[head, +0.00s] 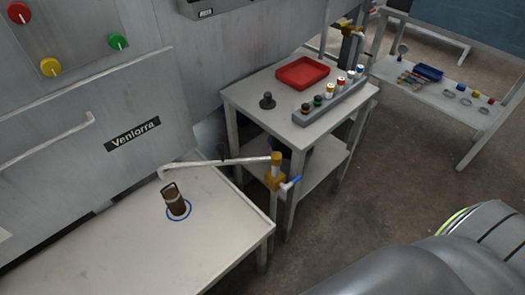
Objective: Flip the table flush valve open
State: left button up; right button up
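The flush valve (275,179) is a brass-coloured fitting at the right corner of the near pale table (130,240). A small blue lever (290,184) sticks out from its right side, angled slightly up to the right. A long pale pipe (210,163) runs left from the valve's top and bends down at its end, above the table. A brown cylinder with a dark handle (176,202) stands on the table inside a blue ring mark. Neither gripper shows in the head view. A grey rounded part of mine fills the lower right.
A grey machine panel (105,75) rises at the left. Open floor (385,180) lies to the right.

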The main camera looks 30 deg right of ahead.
aim_at(293, 183)
jog(key=z, duration=0.4)
jog(key=i+l+z, duration=0.35)
jog(key=z, duration=0.2)
jog(key=l, duration=0.1)
